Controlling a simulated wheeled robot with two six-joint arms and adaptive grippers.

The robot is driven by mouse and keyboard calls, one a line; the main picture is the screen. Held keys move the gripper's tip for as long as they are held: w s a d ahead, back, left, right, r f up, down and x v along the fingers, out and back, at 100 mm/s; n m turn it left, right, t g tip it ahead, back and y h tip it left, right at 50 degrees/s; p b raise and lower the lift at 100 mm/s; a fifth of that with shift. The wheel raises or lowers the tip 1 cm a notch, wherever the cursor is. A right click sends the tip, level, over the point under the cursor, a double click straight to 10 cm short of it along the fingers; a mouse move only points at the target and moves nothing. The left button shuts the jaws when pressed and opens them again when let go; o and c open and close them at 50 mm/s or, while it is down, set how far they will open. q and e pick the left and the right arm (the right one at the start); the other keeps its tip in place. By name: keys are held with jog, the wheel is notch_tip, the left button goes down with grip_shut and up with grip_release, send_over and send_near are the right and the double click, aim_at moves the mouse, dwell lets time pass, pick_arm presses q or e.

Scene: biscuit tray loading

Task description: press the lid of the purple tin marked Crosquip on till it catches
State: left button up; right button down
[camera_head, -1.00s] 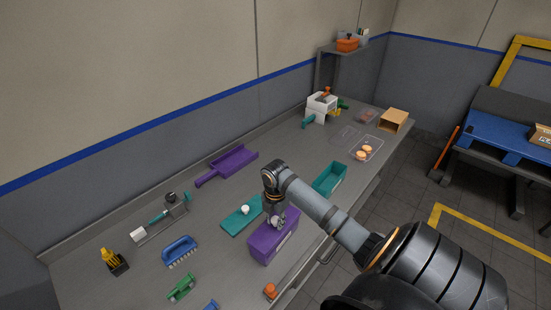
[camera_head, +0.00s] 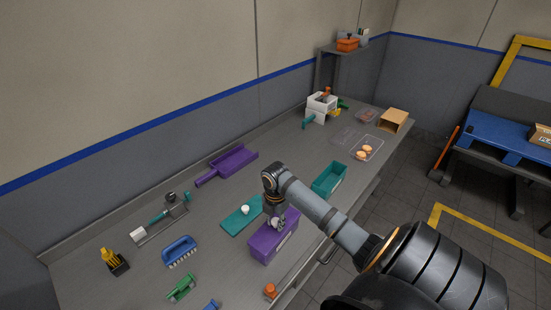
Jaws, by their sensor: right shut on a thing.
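The purple tin (camera_head: 274,246) stands near the front edge of the bench, with a small pale label on its front that is too small to read. A purple lid (camera_head: 258,233) lies over its top; I cannot tell whether it is caught all round. My right gripper (camera_head: 277,222) points down onto the middle of the lid and is shut on it, probably at a knob that the fingers hide. My right arm reaches in from the lower right. My left gripper is not in view.
A teal lid (camera_head: 236,224) with a white knob lies just behind the tin. An open teal tin (camera_head: 329,179) stands to the right. A purple scoop (camera_head: 232,162), a blue brush (camera_head: 180,249) and an orange item (camera_head: 270,291) lie around.

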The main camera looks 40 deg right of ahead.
jog(key=shift+f, duration=0.3)
dwell(0.4)
jog(key=c, duration=1)
grip_release()
jog(key=o, duration=0.5)
notch_tip(320, 180, up, 7)
jog(key=p, duration=0.7)
jog(key=shift+r, duration=0.1)
